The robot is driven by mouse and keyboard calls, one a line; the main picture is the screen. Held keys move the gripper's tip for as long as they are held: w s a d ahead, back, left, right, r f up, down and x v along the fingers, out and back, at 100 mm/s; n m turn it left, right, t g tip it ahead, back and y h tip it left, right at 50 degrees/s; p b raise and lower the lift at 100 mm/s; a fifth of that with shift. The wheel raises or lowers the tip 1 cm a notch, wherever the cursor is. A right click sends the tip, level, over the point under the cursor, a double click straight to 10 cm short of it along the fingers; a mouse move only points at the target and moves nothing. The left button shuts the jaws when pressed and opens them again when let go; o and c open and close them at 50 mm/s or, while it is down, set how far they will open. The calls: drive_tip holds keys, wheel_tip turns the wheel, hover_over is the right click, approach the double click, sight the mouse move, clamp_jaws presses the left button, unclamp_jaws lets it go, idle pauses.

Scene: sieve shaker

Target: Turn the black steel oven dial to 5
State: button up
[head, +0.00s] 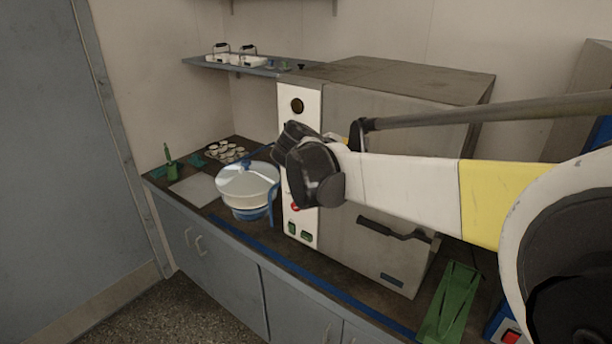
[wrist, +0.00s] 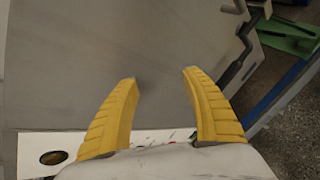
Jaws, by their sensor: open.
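The oven is a large grey steel box (head: 375,140) with a white control panel (head: 285,110) on its left edge. A dark round fitting (head: 297,106) sits near the panel's top; I cannot tell whether it is the dial. In the wrist view the white panel (wrist: 30,146) runs along the bottom, with a dark round fitting (wrist: 53,157) at left and small dark marks by the gripper base. My gripper (wrist: 160,78) is open, its yellow fingers apart over the grey door, nothing between them. My arm hides the panel's middle in the head view.
The oven door handle (head: 395,229) juts out at the lower front. A white pot-like vessel (head: 248,185) stands left of the panel. A green stand (head: 449,303) is on the counter at right. A shelf (head: 230,67) holds small white trays. The floor in front is clear.

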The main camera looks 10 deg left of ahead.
drive_tip(key=w+a+f+n+t+h+b, duration=0.1)
drive_tip(key=w+a+f+n+t+b, duration=0.2)
drive_tip(key=a, duration=0.5)
drive_tip(key=w+a+f+n+t+b, duration=0.1)
drive_tip(key=a+f+n, duration=0.35)
drive_tip(key=a, duration=0.35)
drive_tip(key=w+a+f+n+t+h+b, duration=0.1)
drive_tip(key=w+a+f+n+t+b, duration=0.2)
drive_tip(key=a, duration=0.6)
drive_tip(key=w+d+f+g+b, duration=0.1)
drive_tip(key=w+d+b, duration=0.1)
drive_tip(key=w+d, duration=0.4)
drive_tip(key=shift+w, duration=1)
drive_tip(key=shift+f, duration=0.1)
clamp_jaws()
